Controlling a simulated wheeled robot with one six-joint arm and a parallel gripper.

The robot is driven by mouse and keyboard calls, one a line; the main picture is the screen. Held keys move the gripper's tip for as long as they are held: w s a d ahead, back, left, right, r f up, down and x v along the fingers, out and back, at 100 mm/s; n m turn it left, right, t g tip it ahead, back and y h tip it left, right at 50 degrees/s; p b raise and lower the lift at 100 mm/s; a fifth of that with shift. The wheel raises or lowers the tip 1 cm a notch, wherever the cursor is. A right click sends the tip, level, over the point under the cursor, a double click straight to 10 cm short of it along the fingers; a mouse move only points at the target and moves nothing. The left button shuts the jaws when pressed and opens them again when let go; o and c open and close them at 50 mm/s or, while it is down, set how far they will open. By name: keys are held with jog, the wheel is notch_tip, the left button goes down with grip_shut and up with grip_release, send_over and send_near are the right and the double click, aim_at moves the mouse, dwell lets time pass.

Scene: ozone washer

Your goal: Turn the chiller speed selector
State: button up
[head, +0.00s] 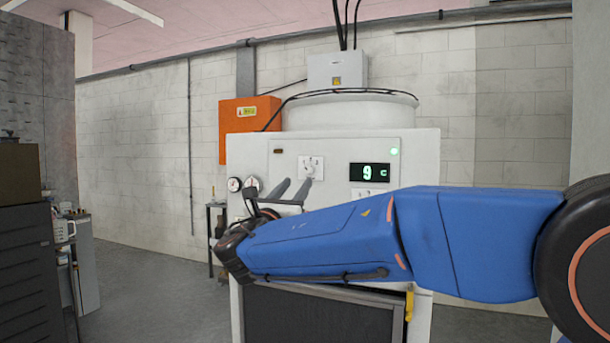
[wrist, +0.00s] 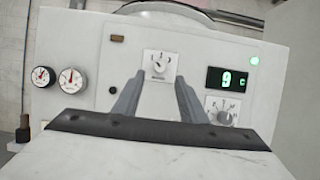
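The chiller's white front panel (head: 340,150) faces me. A small dial with a white plate and marks around it (head: 311,168) sits at its upper middle; it also shows in the wrist view (wrist: 159,66). A second marked dial (wrist: 224,113) sits lower right, under the display; in the head view (head: 368,193) my arm partly covers it. I cannot read which dial is the speed selector. My gripper (head: 297,182) is open and empty. In the wrist view its two grey fingers (wrist: 160,80) are apart, pointing at the upper dial, one on each side of it. Contact is not visible.
A lit display (wrist: 234,80) reads 9 C, with a green lamp (wrist: 254,61) above it. Two round gauges (wrist: 58,78) are on the panel's left. An orange box (head: 240,118) hangs behind. A dark cabinet (head: 28,265) stands far left; the floor between is clear.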

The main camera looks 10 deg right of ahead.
aim_at(307, 171)
jog(key=x, duration=0.7)
jog(key=shift+w+d+r, duration=0.1)
jog(key=shift+w+d, duration=0.1)
jog(key=shift+w, duration=0.15)
jog(key=shift+c, duration=0.3)
grip_shut()
